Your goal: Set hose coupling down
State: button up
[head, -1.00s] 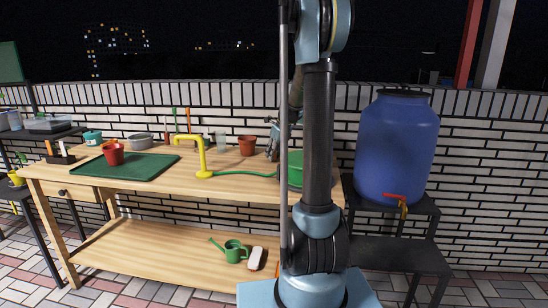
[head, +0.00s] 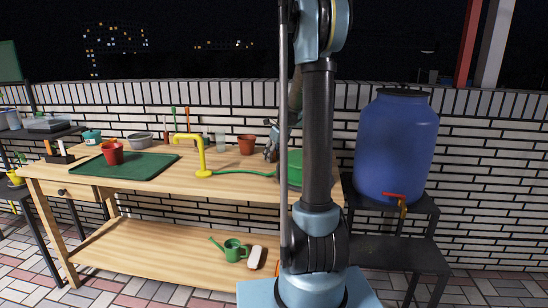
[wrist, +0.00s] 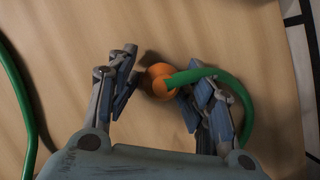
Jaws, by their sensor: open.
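The orange hose coupling (wrist: 160,81) shows in the wrist view over the bare wood of the bench top (wrist: 75,40), between my two fingers. The green hose (wrist: 228,82) runs from it to the right, over the right finger. My gripper (wrist: 156,92) is open around the coupling, with a gap on the left finger's side; whether the right finger touches it I cannot tell. A dark shadow lies close beside the coupling. In the head view my gripper (head: 270,150) is low over the bench's right part, partly behind my arm, and the coupling cannot be made out.
A yellow tap (head: 202,158) stands on the bench, with green hose (head: 242,172) running right from its base. A terracotta pot (head: 246,145) and a clear glass (head: 220,142) stand behind. A green mat (head: 150,168) bears a red pot (head: 112,154). A blue barrel (head: 397,148) stands at right.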

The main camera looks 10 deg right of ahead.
jog(key=shift+r, duration=0.1)
jog(key=v, duration=1.2)
jog(key=shift+r, duration=0.1)
jog(key=s+a+f+n+g, duration=0.1)
jog(key=s+a+n, duration=0.1)
jog(key=s+n, duration=0.8)
jog(key=s+a+f+n, duration=0.1)
jog(key=s+n, duration=0.4)
jog(key=s, duration=0.8)
jog(key=s+f+n+h, duration=0.2)
jog(key=s+f+n, duration=1.2)
jog(key=s, duration=0.3)
jog(key=shift+d+f+h, duration=0.3)
jog(key=shift+d, duration=0.05)
